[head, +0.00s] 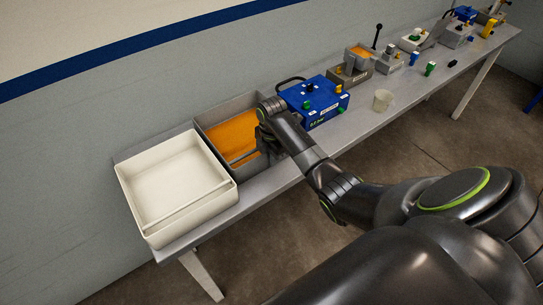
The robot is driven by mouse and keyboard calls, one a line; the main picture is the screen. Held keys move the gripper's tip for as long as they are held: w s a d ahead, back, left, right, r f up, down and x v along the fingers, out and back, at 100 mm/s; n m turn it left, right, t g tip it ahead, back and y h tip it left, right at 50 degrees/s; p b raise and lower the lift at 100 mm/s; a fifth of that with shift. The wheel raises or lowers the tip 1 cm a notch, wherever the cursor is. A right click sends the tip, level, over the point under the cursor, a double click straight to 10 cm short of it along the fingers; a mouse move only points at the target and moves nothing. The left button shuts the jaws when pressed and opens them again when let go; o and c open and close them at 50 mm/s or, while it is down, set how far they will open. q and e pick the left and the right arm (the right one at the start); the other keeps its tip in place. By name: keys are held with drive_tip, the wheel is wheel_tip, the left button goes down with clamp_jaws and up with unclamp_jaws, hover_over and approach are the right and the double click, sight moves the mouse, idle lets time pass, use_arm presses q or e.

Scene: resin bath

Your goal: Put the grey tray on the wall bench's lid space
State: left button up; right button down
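A grey open box (206,146) with an orange surface inside stands on the wall bench (226,209), just right of a cream open box. It is the only large grey tray-like thing I can make out. A thin grey bar (243,156) lies across its near part. My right gripper (262,140) is at the box's right side, pointing down, and overlaps its right wall in the head view. Its fingertips are mostly hidden by the wrist, so I cannot tell whether it grips the wall or bar. My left gripper is out of view.
The cream box (176,184) fills the bench's left end. The wall runs close behind; bare bench shows along the front edge.

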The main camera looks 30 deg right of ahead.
drive_tip(key=c, duration=2.1)
unclamp_jaws()
drive_tip(key=shift+f, duration=0.15)
drive_tip(key=o, duration=0.5)
drive_tip(key=shift+c, duration=0.2)
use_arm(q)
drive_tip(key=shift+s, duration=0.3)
